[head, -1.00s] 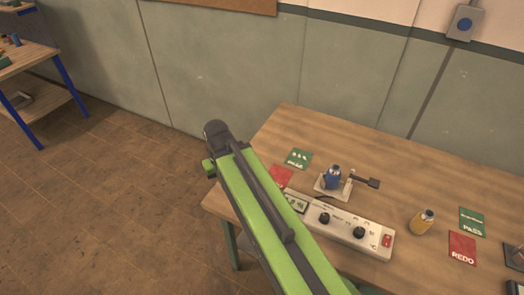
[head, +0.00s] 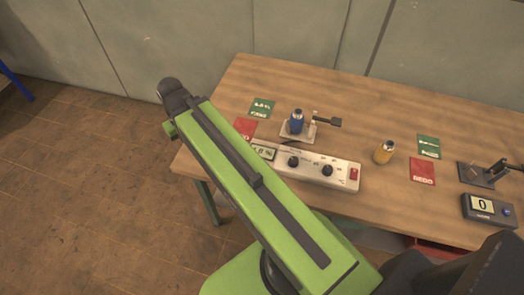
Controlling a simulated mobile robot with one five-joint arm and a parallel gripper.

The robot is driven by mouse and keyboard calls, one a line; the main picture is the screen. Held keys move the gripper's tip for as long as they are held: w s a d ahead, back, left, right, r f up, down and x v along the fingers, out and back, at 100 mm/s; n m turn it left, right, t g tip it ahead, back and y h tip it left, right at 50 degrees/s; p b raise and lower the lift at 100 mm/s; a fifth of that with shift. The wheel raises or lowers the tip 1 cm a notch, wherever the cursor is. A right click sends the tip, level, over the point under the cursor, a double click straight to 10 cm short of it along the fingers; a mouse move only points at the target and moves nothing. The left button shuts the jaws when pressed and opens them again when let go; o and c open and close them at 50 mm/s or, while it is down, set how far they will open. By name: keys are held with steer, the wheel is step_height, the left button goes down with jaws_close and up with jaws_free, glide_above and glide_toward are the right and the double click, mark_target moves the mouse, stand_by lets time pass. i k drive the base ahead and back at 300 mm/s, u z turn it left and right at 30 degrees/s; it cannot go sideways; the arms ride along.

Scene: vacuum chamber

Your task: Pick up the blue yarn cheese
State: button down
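The blue yarn cheese (head: 296,122) stands upright on a small light-coloured stand (head: 283,133) on the wooden table, in the head view. A dark lever or arm of the stand sits just to its right. My green arm reaches up from the bottom of the picture to the left of the table. Its dark far end is left of the table's edge, well apart from the blue yarn cheese. I cannot make out gripper fingers there.
A control box (head: 312,168) with knobs and a red switch stands in front of the blue yarn cheese. A yellow yarn cheese (head: 384,152) stands to the right. Green cards (head: 428,147) and red cards (head: 422,172) lie flat. A counter (head: 488,209) is at the right. The table's back is clear.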

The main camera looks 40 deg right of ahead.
mark_target(297, 119)
steer(key=u, duration=0.3)
steer(key=k, duration=1.75)
steer(key=z, duration=0.75)
steer(key=k, duration=0.7)
steer(key=u, duration=0.2)
steer(key=i, duration=0.65)
steer(key=z, duration=0.05)
